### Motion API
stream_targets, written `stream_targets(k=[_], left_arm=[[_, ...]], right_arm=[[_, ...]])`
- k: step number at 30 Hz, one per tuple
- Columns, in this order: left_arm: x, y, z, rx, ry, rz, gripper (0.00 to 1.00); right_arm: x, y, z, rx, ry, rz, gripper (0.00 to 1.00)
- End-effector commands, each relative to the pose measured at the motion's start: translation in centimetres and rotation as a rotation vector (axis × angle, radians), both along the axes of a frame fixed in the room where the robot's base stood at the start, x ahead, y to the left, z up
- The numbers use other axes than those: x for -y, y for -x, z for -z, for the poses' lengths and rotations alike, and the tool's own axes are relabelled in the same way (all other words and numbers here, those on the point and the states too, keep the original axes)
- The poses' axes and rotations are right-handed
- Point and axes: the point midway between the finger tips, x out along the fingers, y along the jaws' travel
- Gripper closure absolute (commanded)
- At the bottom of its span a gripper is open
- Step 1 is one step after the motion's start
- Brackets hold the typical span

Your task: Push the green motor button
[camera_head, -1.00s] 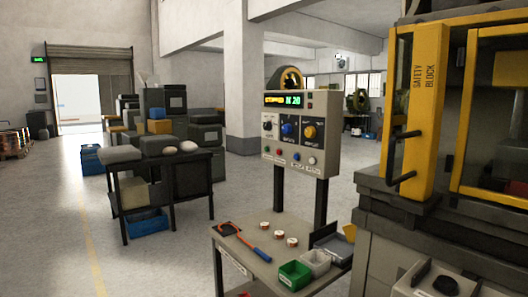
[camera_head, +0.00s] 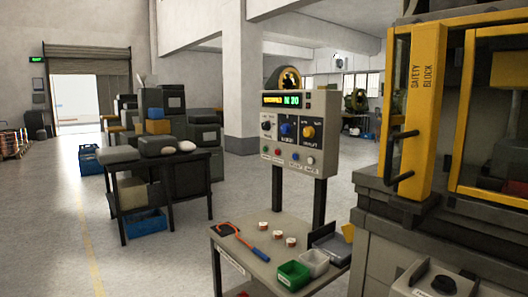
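A grey control panel (camera_head: 300,130) stands on two dark posts behind a small work table. Its lower row holds small round buttons. The one at the far left looks like the green button (camera_head: 265,149), though it is too small to be sure. A red button (camera_head: 278,152) sits just right of it. A lit display (camera_head: 283,99) shows yellow and green characters. Neither of my grippers is in view.
A yellow-framed machine (camera_head: 425,110) blocks the right. Open floor (camera_head: 150,265) lies at left.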

Motion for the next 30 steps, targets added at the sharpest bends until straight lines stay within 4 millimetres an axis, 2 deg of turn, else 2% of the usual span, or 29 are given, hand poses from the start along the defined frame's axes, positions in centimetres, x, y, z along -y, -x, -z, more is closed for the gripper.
stream_targets(k=[1, 8, 30], left_arm=[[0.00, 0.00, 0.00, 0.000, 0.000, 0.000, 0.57], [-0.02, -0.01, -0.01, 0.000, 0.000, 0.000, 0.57], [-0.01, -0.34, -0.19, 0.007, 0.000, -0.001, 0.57]], right_arm=[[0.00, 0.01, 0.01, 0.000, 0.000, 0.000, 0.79], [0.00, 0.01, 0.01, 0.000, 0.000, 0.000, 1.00], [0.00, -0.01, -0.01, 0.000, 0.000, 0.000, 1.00]])
